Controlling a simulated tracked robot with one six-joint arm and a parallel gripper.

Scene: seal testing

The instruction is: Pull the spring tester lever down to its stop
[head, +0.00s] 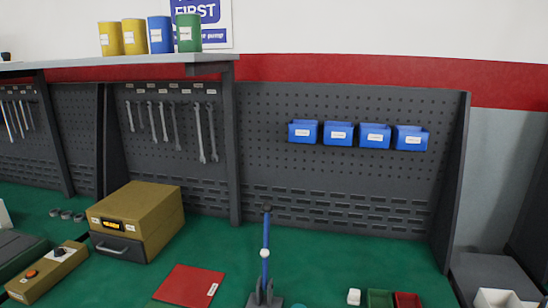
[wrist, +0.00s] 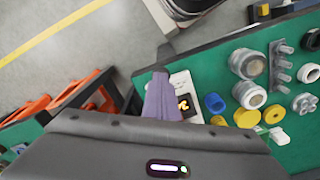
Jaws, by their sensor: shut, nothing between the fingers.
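The spring tester lever (head: 265,238) is in the head view, at the bottom centre on the green bench. It is a blue rod with a dark knob on top and a pale collar partway down, and it stands almost upright. Its grey base (head: 262,297) is cut off by the bottom edge. My gripper (wrist: 163,78) shows in the wrist view, with its purple-grey fingers closed together and nothing held. It is over the bench edge, beside a white device with a lit display (wrist: 183,101). The lever is not visible in the wrist view, and my gripper is not visible in the head view.
A tan box (head: 150,215) and a red mat (head: 190,286) lie left of the lever. Small red (head: 407,299) and green (head: 379,298) trays are to its right. Blue bins (head: 340,133) hang behind. The wrist view shows metal cylinders (wrist: 248,65) and orange bins (wrist: 85,88).

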